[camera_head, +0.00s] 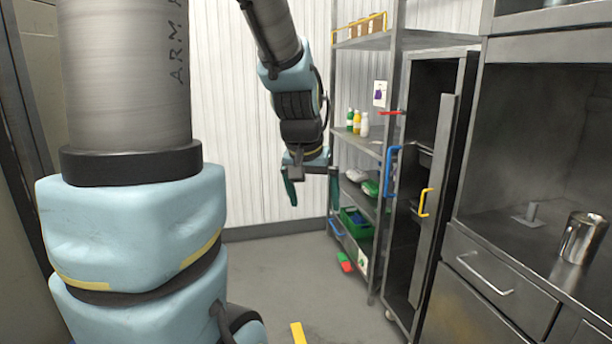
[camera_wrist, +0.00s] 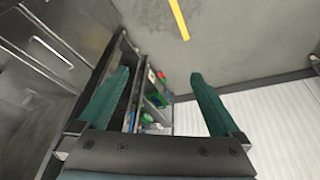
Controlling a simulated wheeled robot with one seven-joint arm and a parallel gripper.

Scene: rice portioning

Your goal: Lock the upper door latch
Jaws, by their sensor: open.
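A tall grey cabinet stands right of centre in the head view. A narrow door panel (camera_head: 435,200) with a yellow handle (camera_head: 425,203) stands ajar, showing a dark interior. A blue handle (camera_head: 391,172) is on the cabinet's left side. A small red bar (camera_head: 391,113) sits above it; I cannot tell whether this is the upper latch. My gripper (camera_head: 312,188) hangs left of the cabinet, fingers pointing down, open and apart from it. In the wrist view my gripper (camera_wrist: 158,85) has its green fingers wide apart with nothing held.
A metal shelf rack (camera_head: 360,42) holds bottles (camera_head: 357,121), a green bin (camera_head: 356,222) and other items just right of my gripper. A steel counter with a drawer (camera_head: 495,275) and a metal mug (camera_head: 582,237) is at right. The floor (camera_head: 270,270) below is mostly clear, with a yellow strip (camera_head: 298,334).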

